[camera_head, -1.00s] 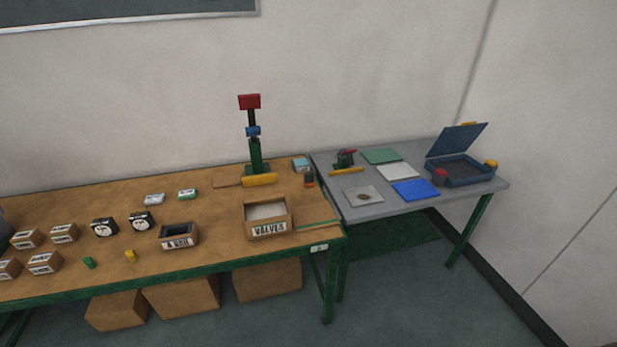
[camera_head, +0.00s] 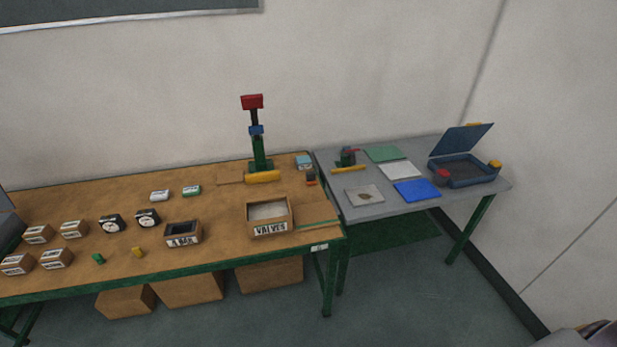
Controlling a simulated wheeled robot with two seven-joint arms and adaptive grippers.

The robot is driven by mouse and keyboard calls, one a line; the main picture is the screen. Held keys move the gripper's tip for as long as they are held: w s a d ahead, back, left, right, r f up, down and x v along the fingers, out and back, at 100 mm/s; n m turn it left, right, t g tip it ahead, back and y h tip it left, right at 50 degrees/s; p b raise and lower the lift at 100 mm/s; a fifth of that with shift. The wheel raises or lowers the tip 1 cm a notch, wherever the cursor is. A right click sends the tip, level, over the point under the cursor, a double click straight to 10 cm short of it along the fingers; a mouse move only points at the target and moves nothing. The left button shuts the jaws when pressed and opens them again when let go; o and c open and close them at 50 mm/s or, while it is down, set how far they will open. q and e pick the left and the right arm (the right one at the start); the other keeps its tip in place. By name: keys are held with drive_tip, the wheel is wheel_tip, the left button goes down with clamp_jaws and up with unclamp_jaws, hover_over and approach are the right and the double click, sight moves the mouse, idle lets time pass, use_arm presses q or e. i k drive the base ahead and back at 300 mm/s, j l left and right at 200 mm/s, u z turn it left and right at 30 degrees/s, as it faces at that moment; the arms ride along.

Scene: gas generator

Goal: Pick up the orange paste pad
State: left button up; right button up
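No thing stands out clearly as the orange paste pad, and I cannot tell which one it is. Orange-yellow things in view are a small piece (camera_head: 137,252) at the wooden table's front, a cylinder (camera_head: 263,177) at the foot of the green stand, and a thin bar (camera_head: 348,169) on the grey table. A flat brown piece (camera_head: 229,175) lies left of the stand. Flat pads lie on the grey table: green (camera_head: 384,154), white (camera_head: 400,171), blue (camera_head: 417,190), and a pale one with a brown spot (camera_head: 365,195). Neither gripper shows.
The wooden table (camera_head: 210,265) holds a VALVES box (camera_head: 269,229), a smaller dark-topped box (camera_head: 183,240), gauges (camera_head: 147,217) and several small boxes. The grey table (camera_head: 385,211) adjoins it, with an open blue case (camera_head: 464,182) at its right. Floor in front is clear.

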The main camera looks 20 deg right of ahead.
sight(310, 176)
drive_tip(key=i+l+u, duration=0.3)
drive_tip(key=l, duration=0.3)
drive_tip(key=i+l+u, duration=0.15)
drive_tip(key=l+u, duration=0.2)
drive_tip(key=l, duration=0.3)
drive_tip(key=i+l+u, duration=0.15)
drive_tip(key=l+u, duration=0.15)
drive_tip(key=l, duration=0.35)
drive_tip(key=l+u, duration=0.35)
drive_tip(key=l, duration=0.35)
